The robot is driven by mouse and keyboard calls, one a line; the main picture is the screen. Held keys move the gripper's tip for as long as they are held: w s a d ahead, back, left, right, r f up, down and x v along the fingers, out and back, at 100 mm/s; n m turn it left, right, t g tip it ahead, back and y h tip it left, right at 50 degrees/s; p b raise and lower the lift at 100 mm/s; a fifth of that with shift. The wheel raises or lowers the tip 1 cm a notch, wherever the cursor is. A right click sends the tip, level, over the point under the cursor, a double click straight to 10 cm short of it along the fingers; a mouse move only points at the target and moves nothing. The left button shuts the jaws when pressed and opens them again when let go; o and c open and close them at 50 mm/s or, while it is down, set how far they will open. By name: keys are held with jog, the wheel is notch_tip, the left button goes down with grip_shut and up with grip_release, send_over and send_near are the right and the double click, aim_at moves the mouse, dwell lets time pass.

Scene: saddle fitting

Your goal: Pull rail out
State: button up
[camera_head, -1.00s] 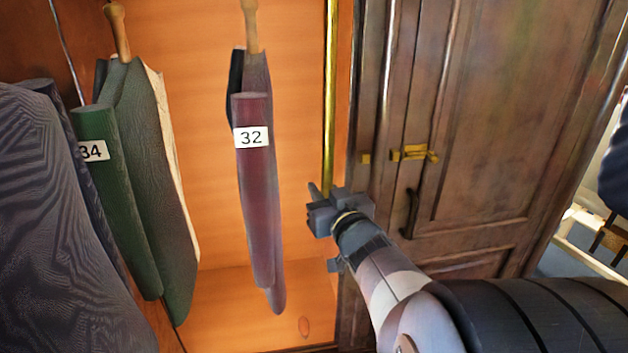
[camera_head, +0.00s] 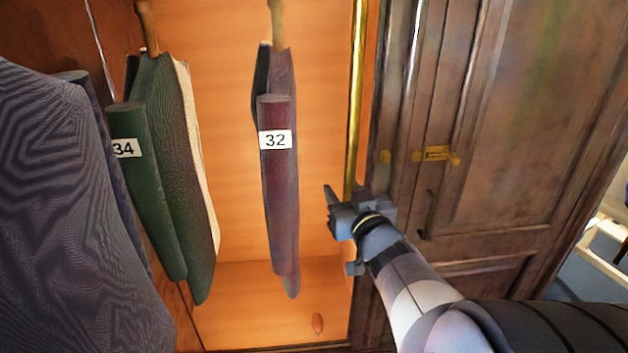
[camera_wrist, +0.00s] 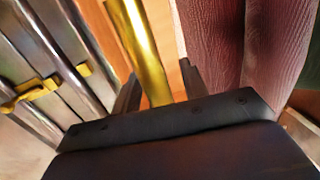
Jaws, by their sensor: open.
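The brass rail (camera_head: 355,100) is a bright upright bar along the right edge of the open orange-lined cabinet. Its lower part meets my gripper (camera_head: 341,230) in the head view, where the gripper hides what lies behind it. In the wrist view the rail (camera_wrist: 145,50) runs down between the two dark fingers of my gripper (camera_wrist: 160,88). The fingers are apart, one on each side of the rail, with a gap visible at its right. I cannot tell whether either finger touches it.
A maroon hanging piece labelled 32 (camera_head: 279,190) hangs left of the rail and looks close in the wrist view. A green one labelled 34 (camera_head: 147,190) hangs farther left. A dark wooden door (camera_head: 520,130) with a brass latch (camera_head: 435,154) stands at the right.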

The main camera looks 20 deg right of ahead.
jog(key=s+p, duration=0.5)
jog(key=s, duration=0.5)
jog(key=shift+s+a, duration=0.4)
jog(key=shift+a, duration=0.05)
jog(key=w+b, duration=0.1)
jog(key=w, duration=0.2)
jog(key=w+b, duration=0.2)
jog(key=w, duration=0.1)
jog(key=w+b, duration=0.1)
jog(key=w, duration=0.2)
jog(key=shift+w+d+f+b, duration=0.15)
jog(key=shift+w+d+b, duration=0.05)
jog(key=shift+d+b, duration=0.15)
jog(key=shift+w+d, duration=0.1)
jog(key=shift+w, duration=0.65)
jog(key=shift+s+r, duration=0.1)
jog(key=shift+r, duration=0.1)
